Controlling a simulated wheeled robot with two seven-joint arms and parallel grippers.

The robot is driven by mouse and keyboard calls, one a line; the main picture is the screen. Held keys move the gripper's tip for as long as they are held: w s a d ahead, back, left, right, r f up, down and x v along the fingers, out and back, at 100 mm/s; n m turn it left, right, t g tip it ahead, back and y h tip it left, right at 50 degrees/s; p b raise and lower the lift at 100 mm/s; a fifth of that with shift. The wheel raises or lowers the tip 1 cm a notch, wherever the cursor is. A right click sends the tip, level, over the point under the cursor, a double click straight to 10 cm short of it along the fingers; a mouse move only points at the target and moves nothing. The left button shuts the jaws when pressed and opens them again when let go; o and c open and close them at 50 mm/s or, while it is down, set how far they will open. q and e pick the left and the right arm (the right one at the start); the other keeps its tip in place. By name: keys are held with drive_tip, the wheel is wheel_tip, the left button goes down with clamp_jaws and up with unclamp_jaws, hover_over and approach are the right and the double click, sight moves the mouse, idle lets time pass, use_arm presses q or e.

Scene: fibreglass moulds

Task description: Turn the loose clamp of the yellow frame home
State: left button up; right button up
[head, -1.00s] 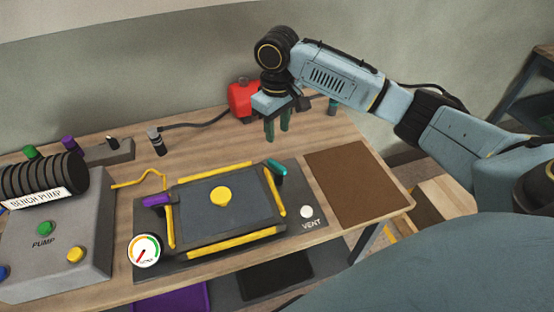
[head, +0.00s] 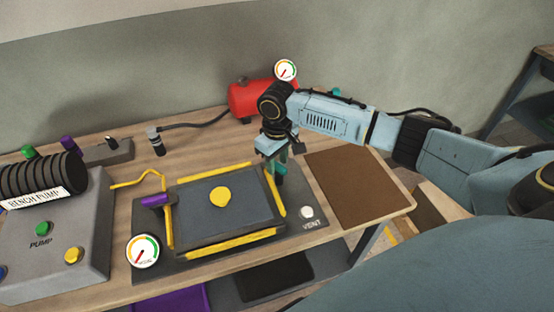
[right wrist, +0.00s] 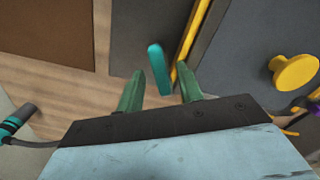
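The yellow frame (head: 232,243) lies on a dark board, its yellow bars around a dark panel with a yellow knob (head: 220,196). A purple clamp (head: 156,200) sits at its left corner. A teal clamp handle (right wrist: 159,68) is at its far right corner, mostly hidden by my gripper in the head view. My right gripper (right wrist: 163,84) is open above the teal handle. In the right wrist view the handle shows between the two green fingers, nearer the right one, with no visible grip on it. My left gripper is not in view.
A white vent button (head: 307,212) and a brown mat (head: 350,187) lie right of the frame. A gauge (head: 143,251) is at the board's near left corner. The grey pump box (head: 50,240) stands left. A red tank (head: 250,98) with a gauge stands behind.

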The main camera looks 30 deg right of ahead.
clamp_jaws()
drive_tip(key=n+p, duration=0.2)
drive_tip(key=shift+s+r+p, duration=0.1)
drive_tip(key=shift+r+p, duration=0.1)
drive_tip(key=shift+p, duration=0.2)
drive_tip(key=shift+a+n+p, duration=0.15)
drive_tip(key=shift+n+p, duration=0.7)
drive_tip(key=shift+n, duration=0.05)
drive_tip(key=n+p, duration=0.2)
drive_tip(key=n, duration=0.1)
drive_tip(key=shift+n, duration=0.3)
drive_tip(key=shift+s+a+f+n+p, duration=0.1)
drive_tip(key=shift+n+p, duration=0.35)
drive_tip(key=shift+n, duration=0.65)
drive_tip(key=shift+s+f+n+p, duration=0.1)
drive_tip(key=shift+n+p, duration=0.35)
drive_tip(key=shift+n, duration=0.65)
